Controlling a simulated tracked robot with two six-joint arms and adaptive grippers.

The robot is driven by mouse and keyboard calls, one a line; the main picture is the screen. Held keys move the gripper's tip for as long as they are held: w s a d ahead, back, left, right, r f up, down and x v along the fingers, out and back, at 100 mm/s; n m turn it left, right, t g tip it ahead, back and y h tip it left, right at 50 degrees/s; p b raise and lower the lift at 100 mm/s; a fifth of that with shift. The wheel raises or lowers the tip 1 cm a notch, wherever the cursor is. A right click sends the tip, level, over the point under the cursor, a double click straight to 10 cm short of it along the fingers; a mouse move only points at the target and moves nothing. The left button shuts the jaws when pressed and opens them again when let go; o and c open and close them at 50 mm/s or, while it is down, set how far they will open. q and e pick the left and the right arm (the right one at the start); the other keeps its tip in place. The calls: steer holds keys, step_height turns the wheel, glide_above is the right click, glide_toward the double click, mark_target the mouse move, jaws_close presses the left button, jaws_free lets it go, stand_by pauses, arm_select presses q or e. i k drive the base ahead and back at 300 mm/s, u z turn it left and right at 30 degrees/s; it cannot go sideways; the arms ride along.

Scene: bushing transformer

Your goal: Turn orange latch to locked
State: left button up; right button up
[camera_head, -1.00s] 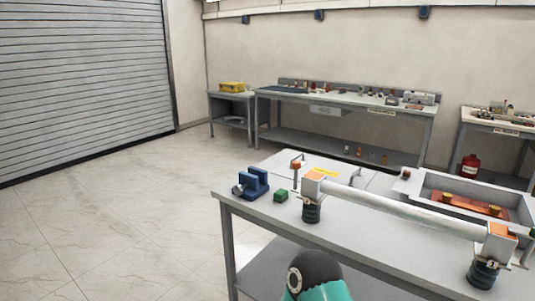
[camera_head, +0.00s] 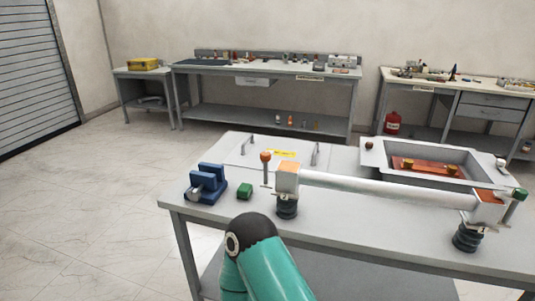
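On the near workbench (camera_head: 340,228), a thin upright rod topped by an orange knob (camera_head: 265,157) stands just left of a white block with an orange top (camera_head: 288,167). I cannot tell for sure which orange part is the latch, or its lock state. A long white tube (camera_head: 380,189) runs from this block to a second orange-topped block (camera_head: 487,204) at the right. Both blocks stand on dark ribbed insulators. A teal and black link of my own arm shows at the bottom, in front of the bench. Neither gripper is in view.
A blue vise (camera_head: 206,184) and a small green block (camera_head: 244,191) sit at the bench's left end. A grey tray (camera_head: 432,164) with a copper-coloured plate lies behind the tube. Other benches (camera_head: 265,68) line the back wall. The floor at left is clear.

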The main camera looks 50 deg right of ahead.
mark_target(265, 156)
steer(key=z, duration=0.95)
steer(key=i, duration=0.6)
steer(key=z, duration=0.05)
steer(key=k, duration=0.55)
